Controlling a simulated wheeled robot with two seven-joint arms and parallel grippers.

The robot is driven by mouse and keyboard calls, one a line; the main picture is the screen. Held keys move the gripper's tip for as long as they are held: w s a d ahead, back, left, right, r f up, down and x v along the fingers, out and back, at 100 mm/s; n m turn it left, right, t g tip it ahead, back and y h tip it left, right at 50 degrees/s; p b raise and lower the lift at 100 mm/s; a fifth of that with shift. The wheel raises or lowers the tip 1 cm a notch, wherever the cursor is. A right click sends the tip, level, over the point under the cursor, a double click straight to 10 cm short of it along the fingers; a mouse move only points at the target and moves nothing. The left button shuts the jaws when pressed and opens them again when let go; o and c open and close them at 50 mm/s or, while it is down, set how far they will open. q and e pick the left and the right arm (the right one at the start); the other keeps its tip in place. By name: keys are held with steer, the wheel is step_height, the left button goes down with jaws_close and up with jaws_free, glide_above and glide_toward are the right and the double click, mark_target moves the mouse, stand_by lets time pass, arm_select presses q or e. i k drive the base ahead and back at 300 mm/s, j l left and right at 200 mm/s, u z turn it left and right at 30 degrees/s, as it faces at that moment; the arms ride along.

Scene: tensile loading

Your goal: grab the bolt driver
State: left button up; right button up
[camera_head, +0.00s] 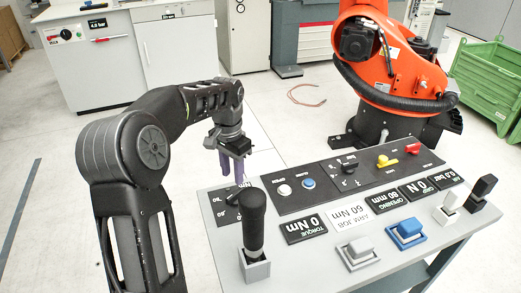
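A black, upright handle, which looks like the bolt driver (254,222), stands in a grey square holder (255,266) at the front left corner of the grey console table. My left arm comes in from the left. My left gripper (232,168) has purple fingers pointing down, beyond the bolt driver and a little to its left in the picture, at the console's far left edge. Its two fingers look apart with nothing between them. It does not touch the bolt driver. My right gripper is not in view.
The console (312,254) carries a black panel with buttons and knobs, several label plates, a grey switch (358,252), a blue switch (405,233) and a black-and-white lever (482,190). An orange robot arm (395,70) stands behind. A green crate (485,75) is at the right.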

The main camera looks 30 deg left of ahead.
mark_target(252, 201)
steer(key=k+j, duration=0.8)
steer(key=j, duration=0.15)
